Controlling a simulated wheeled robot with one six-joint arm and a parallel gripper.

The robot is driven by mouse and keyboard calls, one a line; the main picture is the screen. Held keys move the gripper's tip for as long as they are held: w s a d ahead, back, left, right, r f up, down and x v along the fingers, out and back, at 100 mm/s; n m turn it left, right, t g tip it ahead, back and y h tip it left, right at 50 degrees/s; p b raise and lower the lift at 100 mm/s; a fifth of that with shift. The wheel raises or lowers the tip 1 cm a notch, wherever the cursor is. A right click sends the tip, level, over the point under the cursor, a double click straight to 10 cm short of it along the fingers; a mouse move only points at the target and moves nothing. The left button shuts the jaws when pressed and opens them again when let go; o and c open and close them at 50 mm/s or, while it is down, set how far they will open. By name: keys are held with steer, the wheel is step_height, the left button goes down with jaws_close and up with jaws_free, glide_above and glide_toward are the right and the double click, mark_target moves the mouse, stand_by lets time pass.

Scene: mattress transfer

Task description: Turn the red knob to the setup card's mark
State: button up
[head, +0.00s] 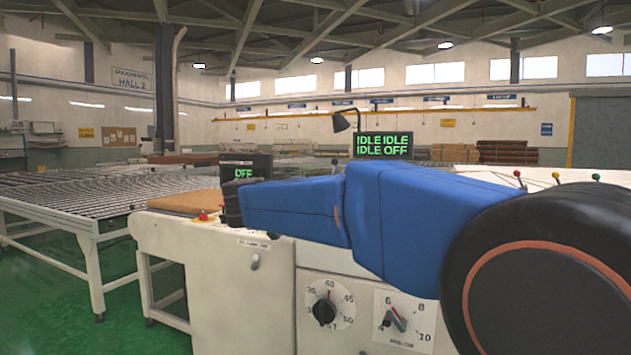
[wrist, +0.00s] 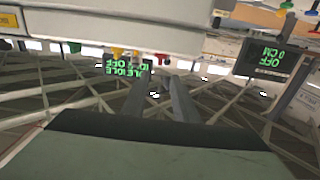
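The knob with reddish colouring (head: 397,322) sits on a white dial plate (head: 420,340) on the machine's front, in the head view. The plate's scale shows 4, 6, 8 and 10. The knob seems tilted to the upper left; its exact reading is unclear. No setup card can be made out. My gripper (wrist: 158,80) shows two grey fingers apart with nothing between them in the wrist view, which is upside down. In the head view my blue arm reaches left above the machine, well away from the knob; the fingertips cannot be made out there.
A black knob (head: 324,311) on a numbered dial is left of the reddish one. Colored ball-topped levers (head: 556,176) stand on the machine's top right. A display (head: 383,146) reads IDLE and OFF. A roller table (head: 110,195) stands left, with green floor around it.

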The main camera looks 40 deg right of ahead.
steer(key=x, duration=1.7)
steer(key=shift+d, duration=0.2)
jaws_close()
